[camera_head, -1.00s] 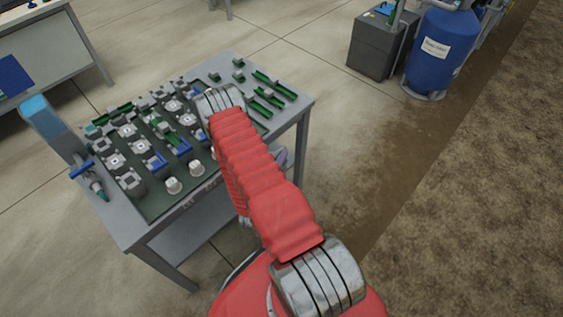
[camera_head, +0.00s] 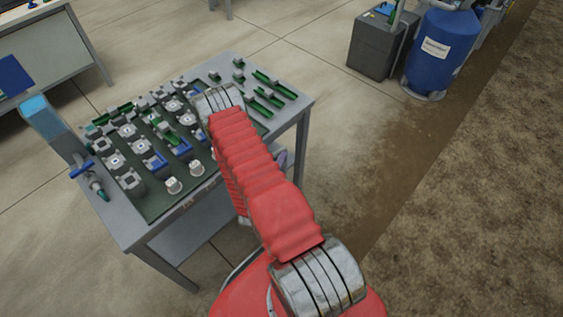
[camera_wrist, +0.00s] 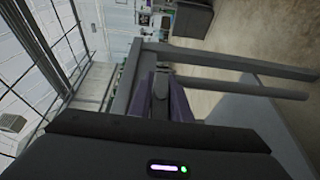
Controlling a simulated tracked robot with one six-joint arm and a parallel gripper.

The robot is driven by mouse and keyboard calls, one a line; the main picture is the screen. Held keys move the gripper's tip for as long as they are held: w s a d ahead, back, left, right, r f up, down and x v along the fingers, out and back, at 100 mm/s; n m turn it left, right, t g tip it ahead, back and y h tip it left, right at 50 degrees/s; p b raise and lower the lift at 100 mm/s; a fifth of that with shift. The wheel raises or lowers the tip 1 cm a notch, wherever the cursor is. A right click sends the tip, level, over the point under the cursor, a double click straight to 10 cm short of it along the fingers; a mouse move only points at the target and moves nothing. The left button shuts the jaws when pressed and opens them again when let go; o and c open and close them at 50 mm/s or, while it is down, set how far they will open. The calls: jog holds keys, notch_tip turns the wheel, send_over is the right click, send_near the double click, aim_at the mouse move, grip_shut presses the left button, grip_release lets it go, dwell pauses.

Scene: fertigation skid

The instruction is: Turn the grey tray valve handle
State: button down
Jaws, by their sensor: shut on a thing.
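In the wrist view, my gripper (camera_wrist: 162,105) has purple fingers, one on each side of a dark grey piece. This piece appears to be the grey tray valve handle (camera_wrist: 160,87). The gripper is shut on it. How far the handle is turned cannot be told from this view. In the head view, my red arm reaches over the front right of the bench, and my gripper is mostly hidden. Only a small purple part (camera_head: 282,159) shows beside the bench's right side. The handle cannot be made out in the head view.
The grey bench (camera_head: 118,222) carries a dark tray with several fittings and green parts. A post with a blue-handled tap (camera_head: 82,169) stands at its left edge. A blue tank (camera_head: 437,55) and a dark box (camera_head: 377,48) stand behind right. Floor right of the bench is clear.

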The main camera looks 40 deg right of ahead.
jog(key=shift+d+f+y, duration=0.1)
jog(key=shift+f+y, duration=0.15)
jog(key=shift+y, duration=0.05)
jog(key=f+m+g+y, duration=0.1)
jog(key=y, duration=0.3)
jog(key=a+f+m+y, duration=0.1)
jog(key=y, duration=0.2)
jog(key=a+f+m+g+y, duration=0.1)
jog(key=y, duration=0.3)
jog(key=shift+s+a+m+g+y, duration=0.1)
jog(key=shift+s+m+g+y, duration=0.05)
jog(key=shift+m+g+y, duration=0.15)
jog(key=shift+a+f+m+y, duration=0.1)
jog(key=shift+a+m+y, duration=0.2)
jog(key=shift+y, duration=0.65)
jog(key=shift+a+f+m+y, duration=0.1)
jog(key=shift+a+y, duration=0.3)
jog(key=shift+y, duration=0.55)
jog(key=shift+r, duration=0.1)
jog(key=c, duration=1.7)
grip_release()
jog(key=shift+r, duration=0.2)
